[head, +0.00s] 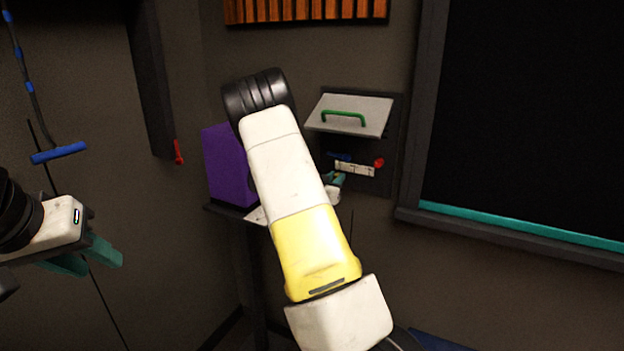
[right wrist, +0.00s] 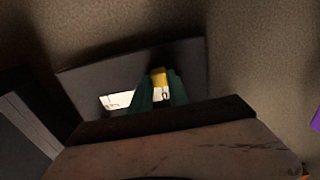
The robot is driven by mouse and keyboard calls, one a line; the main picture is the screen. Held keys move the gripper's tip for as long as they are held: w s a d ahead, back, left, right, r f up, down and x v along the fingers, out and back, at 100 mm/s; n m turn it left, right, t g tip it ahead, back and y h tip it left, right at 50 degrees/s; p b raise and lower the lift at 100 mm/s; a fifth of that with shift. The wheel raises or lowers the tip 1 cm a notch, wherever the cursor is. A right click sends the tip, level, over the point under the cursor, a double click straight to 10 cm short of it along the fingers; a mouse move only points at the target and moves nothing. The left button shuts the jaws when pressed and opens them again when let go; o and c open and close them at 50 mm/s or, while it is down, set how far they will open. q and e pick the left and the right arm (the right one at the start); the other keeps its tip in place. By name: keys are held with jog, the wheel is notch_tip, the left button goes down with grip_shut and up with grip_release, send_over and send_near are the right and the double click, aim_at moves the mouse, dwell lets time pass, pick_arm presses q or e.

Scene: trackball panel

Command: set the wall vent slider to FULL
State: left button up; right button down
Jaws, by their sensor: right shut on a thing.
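The wall vent panel (head: 397,130) is a dark plate with a pale flap raised at its top. A white label strip (head: 356,169) runs across its lower part; the strip also shows in the right wrist view (right wrist: 117,100), its lettering too small to read. My right gripper (head: 337,179), with teal fingers, is at the strip's left end in the head view. In the right wrist view it is shut on a small yellow slider knob (right wrist: 158,76). My left gripper (head: 103,264) is open and empty at the far left, away from the panel.
The flap (head: 370,108) with a green handle (head: 344,115) juts out above the strip. A red knob (head: 379,162) is right of it. A purple box (head: 224,165) stands on a dark stand to the left, partly behind my right arm. A teal-edged dark board (head: 530,110) is at right.

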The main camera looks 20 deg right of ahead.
jog(key=s+d, duration=0.4)
jog(key=s, duration=0.1)
jog(key=s+d, duration=0.2)
jog(key=s, duration=0.1)
jog(key=shift+d, duration=0.4)
jog(key=c, duration=1.2)
grip_release()
jog(key=shift+c, duration=0.2)
send_near(370, 180)
jog(key=shift+s+a, duration=0.45)
jog(key=shift+s, duration=0.15)
